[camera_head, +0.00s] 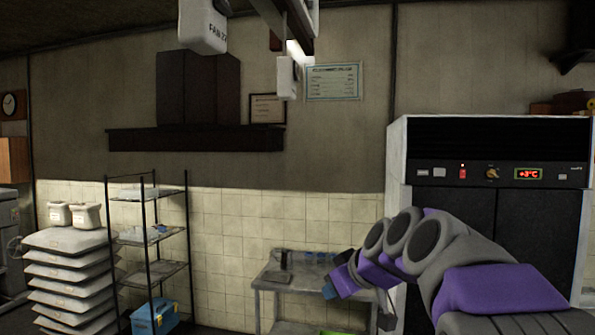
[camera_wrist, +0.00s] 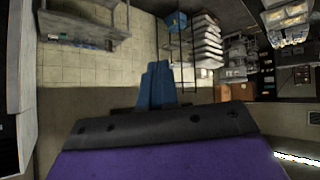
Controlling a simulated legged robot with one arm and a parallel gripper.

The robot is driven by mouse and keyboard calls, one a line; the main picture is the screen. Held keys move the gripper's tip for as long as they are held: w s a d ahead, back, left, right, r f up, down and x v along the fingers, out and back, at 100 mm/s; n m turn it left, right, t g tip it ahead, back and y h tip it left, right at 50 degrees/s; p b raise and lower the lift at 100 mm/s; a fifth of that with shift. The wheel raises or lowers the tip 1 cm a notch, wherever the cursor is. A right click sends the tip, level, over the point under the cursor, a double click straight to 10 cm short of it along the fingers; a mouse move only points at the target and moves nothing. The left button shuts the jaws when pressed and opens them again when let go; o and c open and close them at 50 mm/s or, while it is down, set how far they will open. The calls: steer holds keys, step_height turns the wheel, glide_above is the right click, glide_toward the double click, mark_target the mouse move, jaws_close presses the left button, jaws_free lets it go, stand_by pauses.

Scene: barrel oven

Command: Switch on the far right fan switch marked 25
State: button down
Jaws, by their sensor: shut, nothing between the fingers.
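A white hanging box (camera_head: 203,28) at the top of the head view bears a "FAN" label; its number is too unclear to read surely. A second, smaller white box (camera_head: 288,78) hangs to its right, below a dark overhead beam, with no readable label. I cannot make out a switch marked 25 in either view. My gripper (camera_head: 339,283) is low in the head view, well below both boxes. In the wrist view its blue fingers (camera_wrist: 157,84) are together, shut and empty, touching nothing.
A tall refrigerator cabinet (camera_head: 400,157) with a red switch and "+3°C" display stands at right, behind my arm. A metal table (camera_head: 270,284) is behind my gripper. A wire shelf (camera_head: 150,192) and stacked sacks (camera_head: 68,262) stand at left. Space below the hanging boxes looks open.

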mark_target(297, 72)
steer(key=w+d+r+n+t+y+p, duration=0.15)
steer(key=w+r, duration=0.25)
steer(key=r, duration=0.4)
steer(key=w+d+r+n+t+p, duration=0.1)
steer(key=w+r+n+t+p, duration=0.2)
steer(key=r, duration=0.5)
steer(key=w+d+r+n+t+y+p, duration=0.1)
steer(key=w+r+n+p, duration=0.1)
steer(key=w+r, duration=0.45)
steer(key=s+d+r+n+t+y+p, duration=0.1)
steer(key=s+r+n+t+y+p, duration=0.1)
steer(key=r, duration=0.9)
steer(key=s+d+r+n+t+y+p, duration=0.1)
steer(key=s+d+r+n+y+p, duration=0.1)
steer(key=r+n, duration=0.5)
step_height(297, 72, up, 4)
steer(key=shift+s+d+t+y+p, duration=0.15)
steer(key=shift+s+t+y+p, duration=0.2)
steer(key=shift+y+p, duration=0.5)
steer(key=shift+a, duration=0.2)
steer(key=w+a+f, duration=0.1)
steer(key=w+a, duration=0.1)
steer(key=a, duration=0.6)
steer(key=shift+w+a, duration=0.15)
steer(key=shift+w, duration=0.2)
